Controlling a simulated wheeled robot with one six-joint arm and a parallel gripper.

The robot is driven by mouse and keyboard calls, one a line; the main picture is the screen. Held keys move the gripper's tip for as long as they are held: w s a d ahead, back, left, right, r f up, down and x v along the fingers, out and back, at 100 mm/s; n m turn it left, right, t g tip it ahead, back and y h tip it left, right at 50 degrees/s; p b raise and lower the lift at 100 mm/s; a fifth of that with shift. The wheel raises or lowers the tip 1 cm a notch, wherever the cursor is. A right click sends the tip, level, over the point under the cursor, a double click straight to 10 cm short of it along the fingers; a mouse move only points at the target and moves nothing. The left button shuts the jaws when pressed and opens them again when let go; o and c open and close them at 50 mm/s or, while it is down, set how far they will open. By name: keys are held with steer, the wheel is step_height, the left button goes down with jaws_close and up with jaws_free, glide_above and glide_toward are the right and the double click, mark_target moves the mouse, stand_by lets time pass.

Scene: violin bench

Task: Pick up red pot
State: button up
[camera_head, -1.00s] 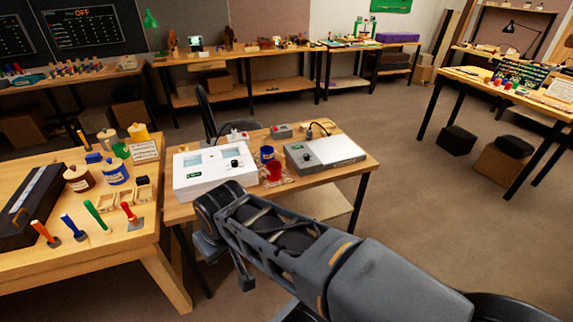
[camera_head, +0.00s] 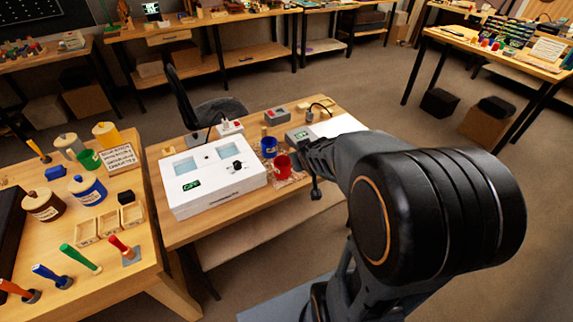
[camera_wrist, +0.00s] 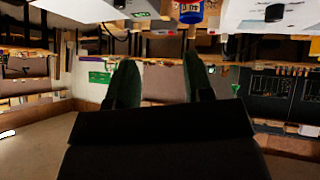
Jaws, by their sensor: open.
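The red pot (camera_head: 282,168) stands upright near the front edge of the middle table (camera_head: 190,232), on a small crumpled-looking patch. A blue pot (camera_head: 269,147) stands just behind it. In the wrist view, which looks upside down, my gripper (camera_wrist: 161,78) shows two dark green fingers spread apart with nothing between them. A blue pot with a white label (camera_wrist: 190,12) shows at the top of that view, beyond the fingers. In the head view my arm's end is just right of the red pot, and the fingers are not clear.
A white instrument box (camera_head: 212,180) stands left of the red pot. A grey device (camera_head: 300,136) is to its right, partly behind my arm. A chair (camera_head: 205,115) is behind the table. The left bench (camera_head: 135,268) holds jars, small trays and coloured-handled tools.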

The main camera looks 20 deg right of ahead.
mark_target(290, 150)
steer(key=shift+w+d+f+n+t+y+p, duration=0.25)
steer(key=shift+w+d+f+t+y+p, duration=0.35)
steer(key=shift+w+f, duration=1.9)
steer(key=shift+w+d+f+n+t+y+p, duration=0.3)
steer(key=shift+w+f+t+y, duration=0.95)
steer(key=shift+w, duration=2)
steer(key=shift+w+d+f+n+t+y+p, duration=0.15)
steer(key=shift+w+d+f+t+p, duration=0.4)
steer(key=shift+w+f, duration=2.1)
steer(key=shift+w+r, duration=0.25)
steer(key=shift+c, duration=0.2)
jaws_close()
